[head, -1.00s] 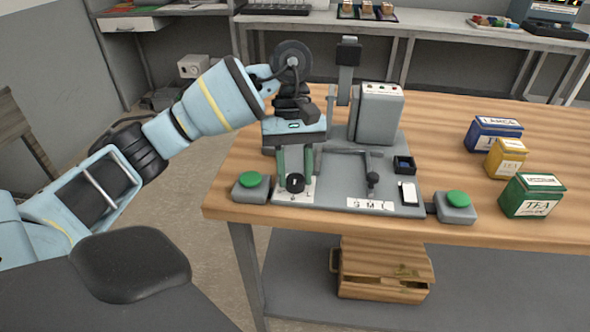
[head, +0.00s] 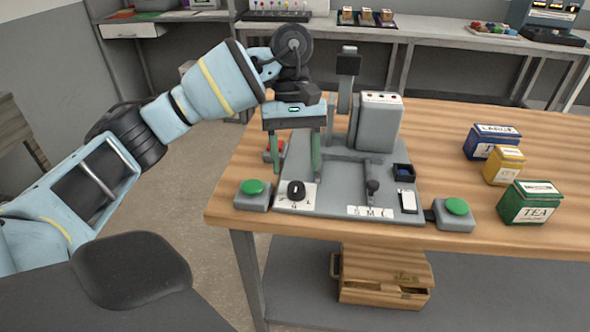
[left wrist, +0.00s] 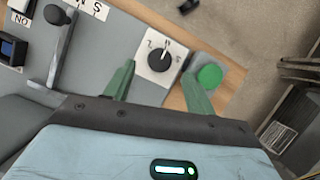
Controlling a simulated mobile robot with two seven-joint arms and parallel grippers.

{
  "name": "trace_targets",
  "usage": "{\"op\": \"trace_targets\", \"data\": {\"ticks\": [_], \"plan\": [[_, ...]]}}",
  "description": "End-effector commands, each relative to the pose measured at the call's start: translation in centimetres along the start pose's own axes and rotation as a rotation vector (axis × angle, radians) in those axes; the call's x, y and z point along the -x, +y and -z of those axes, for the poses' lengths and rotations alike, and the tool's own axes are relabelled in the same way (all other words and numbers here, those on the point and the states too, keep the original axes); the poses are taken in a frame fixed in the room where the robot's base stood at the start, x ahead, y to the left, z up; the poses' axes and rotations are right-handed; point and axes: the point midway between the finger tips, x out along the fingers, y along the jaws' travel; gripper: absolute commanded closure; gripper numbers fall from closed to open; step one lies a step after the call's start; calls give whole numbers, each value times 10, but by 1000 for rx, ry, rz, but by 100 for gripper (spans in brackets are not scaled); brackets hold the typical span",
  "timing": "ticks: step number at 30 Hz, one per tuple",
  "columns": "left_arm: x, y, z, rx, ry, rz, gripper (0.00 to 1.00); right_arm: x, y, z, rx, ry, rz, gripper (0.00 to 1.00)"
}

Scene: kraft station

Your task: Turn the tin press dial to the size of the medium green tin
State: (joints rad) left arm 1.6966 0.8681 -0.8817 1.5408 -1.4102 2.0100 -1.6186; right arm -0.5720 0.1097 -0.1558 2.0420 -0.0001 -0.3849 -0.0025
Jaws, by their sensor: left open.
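The black dial (head: 296,190) sits on a white lettered plate at the press's front left. In the left wrist view the dial (left wrist: 160,61) has a light pointer mark turned toward the middle letter, too small to read surely. My left gripper (head: 294,172) is open and empty, its green fingers pointing down above and behind the dial, apart from it. The grey tin press (head: 340,190) stands on the wooden table. The green tin (head: 531,204), labelled TEA, stands at the right of the table. My right gripper is not in view.
Blue (head: 492,142) and yellow (head: 504,165) tins stand behind the green one. Green buttons flank the press on the left (head: 253,187) and right (head: 457,207). A lever (head: 372,187) and an S M C-like scale are at its front. A red button (head: 275,146) is near the left finger.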

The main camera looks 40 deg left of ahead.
Motion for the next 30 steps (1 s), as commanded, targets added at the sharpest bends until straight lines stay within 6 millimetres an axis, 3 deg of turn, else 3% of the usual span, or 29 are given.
{"op": "trace_targets", "data": {"ticks": [3,9,30], "plan": [[20,0,-1,1,3,-4,45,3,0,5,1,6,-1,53],[34,0,0,0,1,-2,45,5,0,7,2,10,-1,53],[35,0,0,0,0,-1,45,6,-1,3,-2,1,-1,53]]}}
